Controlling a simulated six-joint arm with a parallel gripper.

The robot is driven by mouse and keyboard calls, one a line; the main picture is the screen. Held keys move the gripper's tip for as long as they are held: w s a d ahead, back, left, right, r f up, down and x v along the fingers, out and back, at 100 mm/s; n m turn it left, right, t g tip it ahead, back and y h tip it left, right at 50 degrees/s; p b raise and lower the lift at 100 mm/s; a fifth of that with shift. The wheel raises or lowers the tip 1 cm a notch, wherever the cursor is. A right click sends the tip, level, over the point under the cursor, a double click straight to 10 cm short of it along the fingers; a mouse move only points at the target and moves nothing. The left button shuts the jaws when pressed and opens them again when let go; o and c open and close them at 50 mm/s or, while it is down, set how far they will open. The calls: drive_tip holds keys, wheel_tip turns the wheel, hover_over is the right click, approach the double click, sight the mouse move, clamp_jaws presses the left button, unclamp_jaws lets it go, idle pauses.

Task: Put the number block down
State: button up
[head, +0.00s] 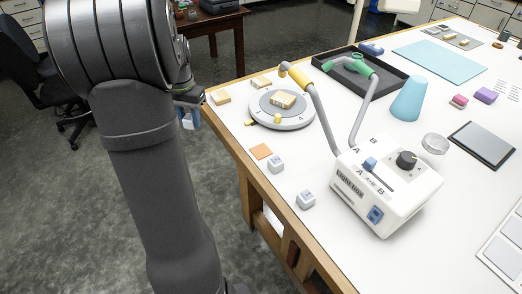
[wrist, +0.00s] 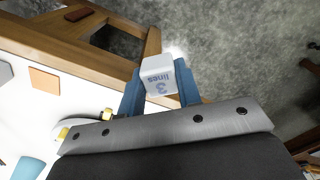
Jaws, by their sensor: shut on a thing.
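My gripper (wrist: 158,88) has blue fingers and is shut on a white number block (wrist: 158,76) marked "3 lines" in the wrist view. In the head view my gripper (head: 189,120) hangs off the left edge of the white table (head: 330,235), with floor behind it. The held block is small and partly hidden there. In the wrist view the block shows in front of the wooden table edge and grey floor. Two similar pale blocks stand on the table near its front left edge, one block (head: 276,164) beside an orange square (head: 261,152), the other block (head: 306,199) closer.
A round grey platform (head: 282,121) carries a bread-like piece (head: 283,100); two similar pieces lie near the table's left corner. A white box with a knob (head: 387,187) has two bent arms rising from it. A black tray (head: 390,82) and blue cone (head: 408,99) stand farther back.

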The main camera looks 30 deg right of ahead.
drive_tip(key=s+d+r+m, duration=0.3)
drive_tip(key=s+d, duration=0.3)
drive_tip(key=d, duration=0.1)
drive_tip(key=m, duration=0.5)
approach(261, 151)
wheel_tip(261, 151, down, 6)
drive_tip(key=shift+f, duration=0.15)
drive_tip(key=shift+f, duration=0.1)
drive_tip(key=o, duration=0.9)
drive_tip(key=shift+o, duration=0.2)
wheel_tip(261, 151, up, 12)
